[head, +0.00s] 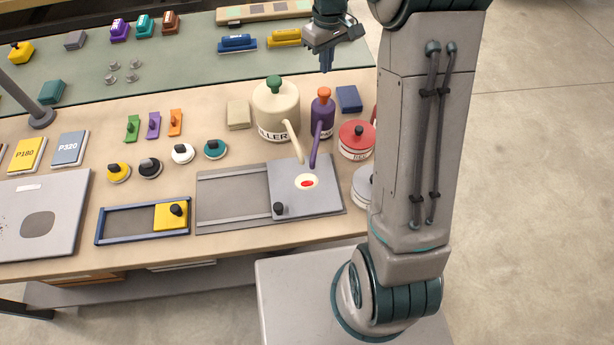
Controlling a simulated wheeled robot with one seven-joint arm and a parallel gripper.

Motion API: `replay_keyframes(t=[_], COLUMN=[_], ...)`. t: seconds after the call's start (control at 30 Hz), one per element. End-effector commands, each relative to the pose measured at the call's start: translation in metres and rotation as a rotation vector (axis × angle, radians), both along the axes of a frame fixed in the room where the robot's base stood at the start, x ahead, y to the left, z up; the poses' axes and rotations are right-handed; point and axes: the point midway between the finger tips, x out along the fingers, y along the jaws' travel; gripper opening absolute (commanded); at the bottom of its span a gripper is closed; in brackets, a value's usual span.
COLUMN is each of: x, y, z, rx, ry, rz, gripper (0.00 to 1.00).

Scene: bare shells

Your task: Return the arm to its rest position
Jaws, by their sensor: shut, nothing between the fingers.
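My gripper (326,62) hangs at the top of the head view with its fingers together and nothing between them. It points down above the back part of the workbench, behind the purple bottle and near the blue block. My arm rises at the right of the view, and its upper links run out of the top of the picture. The joint between the arm and the gripper is partly out of view.
A cream bottle (277,108), a purple bottle (322,112) and a red-lidded tin (357,140) stand below my gripper. A blue block (348,98) lies beside them. A grey sliding plate (305,190) holds a cream patch with a red spot. Open floor (540,180) lies right.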

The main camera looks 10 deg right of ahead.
Motion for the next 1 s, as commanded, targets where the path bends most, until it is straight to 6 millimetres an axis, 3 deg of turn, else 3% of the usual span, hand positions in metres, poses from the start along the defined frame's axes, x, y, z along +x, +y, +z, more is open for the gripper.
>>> replay_keyframes(t=[0.13,0.73,0.87,1.0], x=[0.0,-0.003,-0.019,-0.055], y=[0.0,0.0,0.001,0.001], z=[0.014,0.015,0.028,0.049], rx=[0.0,0.0,-0.002,-0.002], ry=[0.0,-0.004,-0.03,-0.076], rz=[0.0,-0.005,-0.036,-0.104], gripper=[0.0,0.0,0.0,0.0])
